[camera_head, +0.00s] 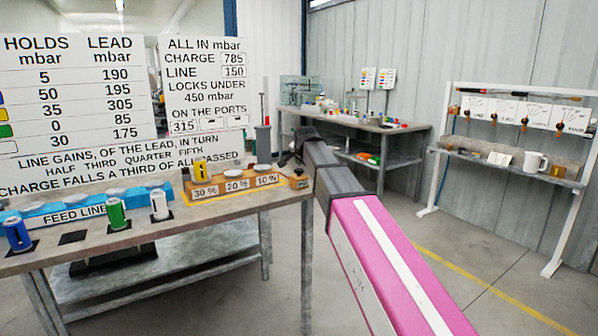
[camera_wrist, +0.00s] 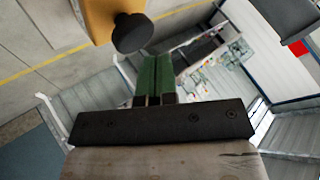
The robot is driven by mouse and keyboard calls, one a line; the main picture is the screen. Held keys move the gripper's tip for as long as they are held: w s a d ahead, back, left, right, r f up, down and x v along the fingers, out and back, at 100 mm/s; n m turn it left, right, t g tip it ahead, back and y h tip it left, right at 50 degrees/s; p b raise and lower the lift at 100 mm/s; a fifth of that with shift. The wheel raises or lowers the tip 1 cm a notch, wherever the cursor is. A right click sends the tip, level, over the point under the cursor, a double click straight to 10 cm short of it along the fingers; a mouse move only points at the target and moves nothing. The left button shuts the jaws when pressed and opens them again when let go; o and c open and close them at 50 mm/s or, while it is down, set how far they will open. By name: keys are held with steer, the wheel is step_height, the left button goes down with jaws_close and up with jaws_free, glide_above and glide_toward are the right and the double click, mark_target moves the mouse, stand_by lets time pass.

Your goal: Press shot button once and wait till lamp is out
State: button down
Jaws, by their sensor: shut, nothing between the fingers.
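A black round-headed button (camera_wrist: 131,33) stands out from an orange-yellow block (camera_wrist: 98,14) in the wrist view; I take it for the shot button. In the head view a small orange block (camera_head: 299,182) sits at the right end of the bench, beside the orange base with 30 %, 20 % and 10 % labels. My gripper (camera_head: 287,158) is above that end of the bench. Its green fingers (camera_wrist: 155,72) are together and empty, pointing close beside the button; contact cannot be told. I cannot make out the lamp or whether it is lit.
A yellow canister (camera_head: 200,172) stands at the 30 % place. Blue (camera_head: 17,234), green (camera_head: 116,214) and white (camera_head: 159,205) canisters stand along the bench front. The sign (camera_head: 205,85) reads charge 785, line 150, first port 315. A grey post (camera_head: 263,143) rises behind the labelled base.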

mark_target(300, 170)
steer(key=shift+f, duration=0.1)
steer(key=shift+f, duration=0.3)
steer(key=shift+f, duration=0.7)
stand_by(1.1)
steer(key=shift+r, duration=1.15)
steer(key=shift+r, duration=2.5)
